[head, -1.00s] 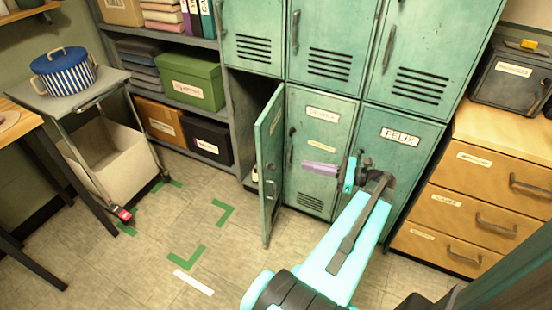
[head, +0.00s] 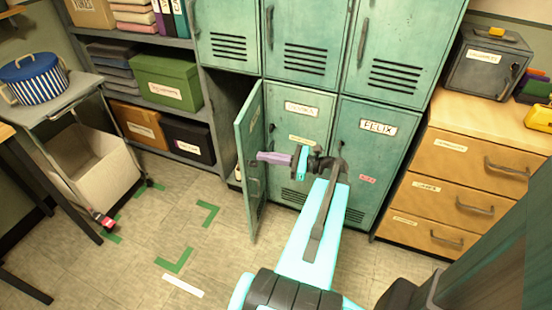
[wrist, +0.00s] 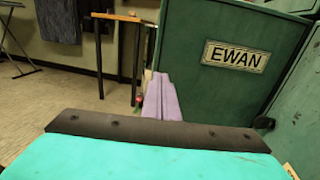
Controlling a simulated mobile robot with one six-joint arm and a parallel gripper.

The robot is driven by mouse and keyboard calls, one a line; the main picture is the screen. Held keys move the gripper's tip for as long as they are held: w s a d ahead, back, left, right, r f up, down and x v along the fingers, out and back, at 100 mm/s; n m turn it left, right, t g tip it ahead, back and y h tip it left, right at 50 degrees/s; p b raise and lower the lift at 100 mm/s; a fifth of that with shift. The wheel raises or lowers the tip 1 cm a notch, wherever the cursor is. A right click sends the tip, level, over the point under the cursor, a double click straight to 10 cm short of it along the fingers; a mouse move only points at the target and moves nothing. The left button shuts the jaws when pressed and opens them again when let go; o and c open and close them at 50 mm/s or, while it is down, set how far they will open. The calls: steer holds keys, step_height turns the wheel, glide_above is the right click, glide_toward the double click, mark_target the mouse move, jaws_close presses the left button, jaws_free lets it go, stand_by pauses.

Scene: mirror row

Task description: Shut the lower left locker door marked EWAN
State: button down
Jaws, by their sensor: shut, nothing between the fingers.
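The EWAN door (head: 252,165) is the lower left locker door. It stands swung out from its dark, open compartment (head: 226,95). Its name label (wrist: 235,56) is readable in the wrist view, on the green face to the right of my fingers. My gripper (head: 262,157) is shut and empty, its purple fingers pointing left at the door in the head view. The fingertips also show in the wrist view (wrist: 158,85), near the door's left edge there. I cannot tell whether they touch the door.
The closed FELIX door (head: 375,150) and another closed lower door (head: 305,108) are right of the open one. A wooden drawer unit (head: 455,180) stands at right. A trolley (head: 85,85) and shelves are at left. Floor with green corner marks (head: 208,214) is clear in front.

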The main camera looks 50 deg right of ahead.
mark_target(244, 153)
steer(key=shift+x, duration=2.3)
steer(key=shift+w, duration=0.1)
